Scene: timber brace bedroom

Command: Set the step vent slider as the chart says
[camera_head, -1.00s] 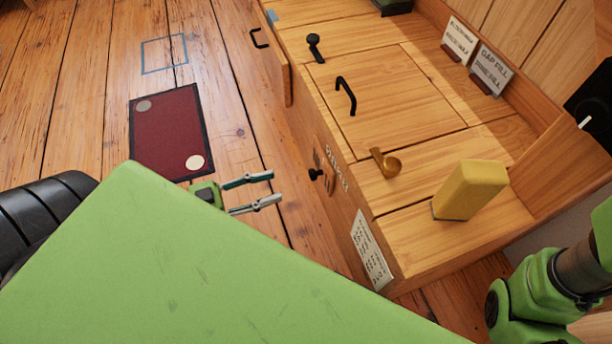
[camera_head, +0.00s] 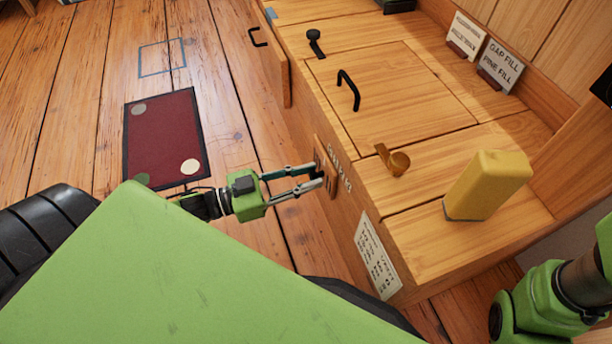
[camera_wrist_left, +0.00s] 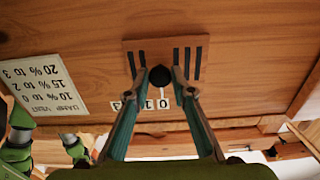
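The step vent slider has a round black knob (camera_wrist_left: 160,76) on a wooden vent plate (camera_wrist_left: 194,57) with dark slots, set in the side of the wooden unit. Small number tiles (camera_wrist_left: 142,104) lie beside the knob; it sits near the 0 and 1 end. The white chart (camera_head: 377,255) hangs on the same face. It shows upside down in the left wrist view (camera_wrist_left: 42,84), apparently reading 10 % to 0, 15 % to 2, 20 % to 3. My left gripper (camera_head: 318,176) is open, fingertips on either side of the knob. My right gripper is out of view.
The unit top holds a yellow block (camera_head: 488,186), a brass piece (camera_head: 394,160), a black handle (camera_head: 348,90) and a black knob lever (camera_head: 314,42). Two signs (camera_head: 500,65) stand behind. A dark red mat (camera_head: 163,140) lies on the floor at left.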

